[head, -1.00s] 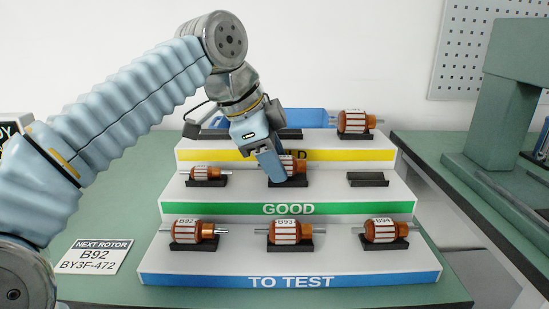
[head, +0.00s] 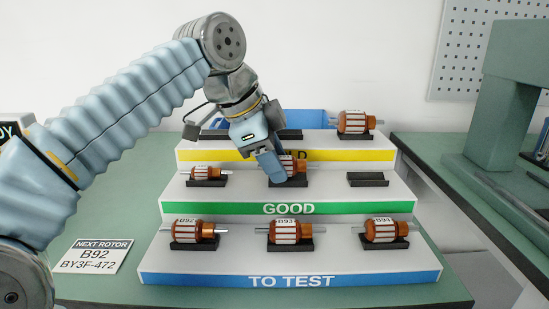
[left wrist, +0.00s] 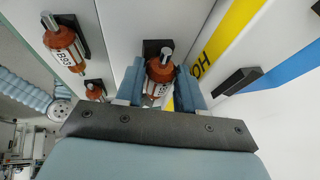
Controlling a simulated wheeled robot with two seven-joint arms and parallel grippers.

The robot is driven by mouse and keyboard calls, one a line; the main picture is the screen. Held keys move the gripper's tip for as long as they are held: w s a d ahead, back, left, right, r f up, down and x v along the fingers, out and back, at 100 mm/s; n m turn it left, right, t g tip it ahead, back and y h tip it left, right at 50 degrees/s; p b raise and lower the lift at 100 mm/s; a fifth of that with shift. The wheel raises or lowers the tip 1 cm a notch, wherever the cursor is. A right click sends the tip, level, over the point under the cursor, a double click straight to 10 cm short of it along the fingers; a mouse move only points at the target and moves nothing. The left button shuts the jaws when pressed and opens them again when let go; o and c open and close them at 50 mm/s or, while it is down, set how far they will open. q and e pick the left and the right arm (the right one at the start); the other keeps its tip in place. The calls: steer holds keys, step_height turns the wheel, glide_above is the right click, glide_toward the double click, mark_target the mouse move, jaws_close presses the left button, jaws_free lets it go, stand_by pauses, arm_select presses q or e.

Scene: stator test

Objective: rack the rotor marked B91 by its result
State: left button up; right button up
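A copper-and-white rotor (head: 299,167) sits in the middle black cradle of the GOOD tier, partly hidden by my left gripper (head: 279,172). In the left wrist view, the fingers of my left gripper (left wrist: 160,90) stand on either side of this rotor (left wrist: 158,76). I cannot tell whether they press on it. Its label is too small and covered to read. The GOOD tier (head: 345,208) has a green strip, another rotor (head: 207,173) in its left cradle, and an empty right cradle (head: 367,179). My right gripper is out of view.
The TO TEST tier (head: 400,275) in front holds rotors B92 (head: 194,232), B93 (head: 291,232) and B94 (head: 386,230). A yellow-strip tier (head: 360,155) behind holds one rotor (head: 353,122) at right. A NEXT ROTOR card (head: 92,256) reads B92, BY3F-472. A green press (head: 497,120) stands at right.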

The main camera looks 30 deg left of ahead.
arm_select(q)
steer(key=shift+o, duration=0.9)
steer(key=shift+f, duration=0.75)
steer(key=shift+a, duration=0.1)
steer(key=p+v, duration=0.1)
steer(key=v, duration=0.3)
steer(key=p+v, duration=0.2)
steer(key=v, duration=0.3)
steer(key=p+v, duration=0.1)
steer(key=v, duration=0.4)
steer(key=shift+w+r, duration=0.2)
steer(key=shift+r, duration=0.1)
steer(key=shift+s+r, duration=0.2)
steer(key=shift+r, duration=0.1)
